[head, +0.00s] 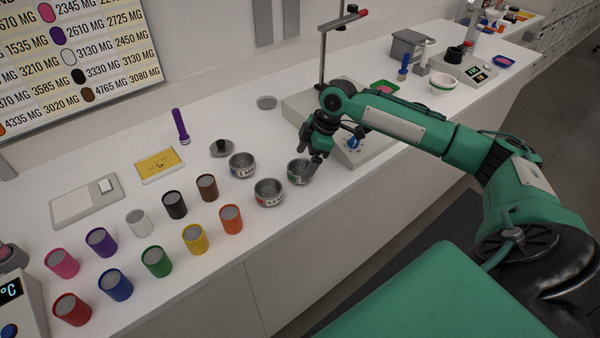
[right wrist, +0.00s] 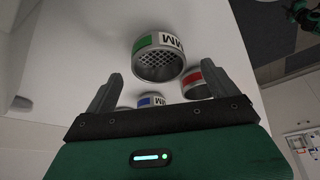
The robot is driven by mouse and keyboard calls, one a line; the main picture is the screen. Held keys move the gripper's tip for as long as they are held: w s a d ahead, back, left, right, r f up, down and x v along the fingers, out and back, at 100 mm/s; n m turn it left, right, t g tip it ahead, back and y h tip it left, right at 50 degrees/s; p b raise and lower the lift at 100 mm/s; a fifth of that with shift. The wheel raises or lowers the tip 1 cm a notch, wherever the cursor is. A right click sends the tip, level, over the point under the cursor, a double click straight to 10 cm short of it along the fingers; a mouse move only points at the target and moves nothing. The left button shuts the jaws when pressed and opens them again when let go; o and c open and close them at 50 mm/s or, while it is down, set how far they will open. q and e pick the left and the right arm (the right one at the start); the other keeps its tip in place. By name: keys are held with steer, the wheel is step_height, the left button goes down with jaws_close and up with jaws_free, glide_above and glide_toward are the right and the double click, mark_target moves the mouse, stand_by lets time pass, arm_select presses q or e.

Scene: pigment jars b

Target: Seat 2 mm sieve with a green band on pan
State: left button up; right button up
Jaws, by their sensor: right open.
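The green-band sieve (head: 298,171) is a small metal cup with a mesh floor. It stands on the bench just below my right gripper (head: 315,158). In the right wrist view the sieve (right wrist: 158,58) lies ahead of the spread fingers of the gripper (right wrist: 158,88), with nothing held between them. A flat grey disc (head: 267,102) lies farther back on the bench; I cannot tell whether it is the pan. My left gripper is out of view.
A red-band sieve (head: 268,193) and a blue-band sieve (head: 242,165) stand close by on the left. A knobbed lid (head: 222,149) is behind them. Several coloured jars (head: 195,239) fill the left side. A stand with a grey base (head: 298,108) is behind my right arm.

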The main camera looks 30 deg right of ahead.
mark_target(300, 174)
steer(key=p+x, duration=0.1)
steer(key=x, duration=0.3)
steer(key=shift+d+f, duration=0.1)
steer(key=shift+f, duration=0.1)
steer(key=c, duration=1.1)
steer(key=shift+r, duration=0.1)
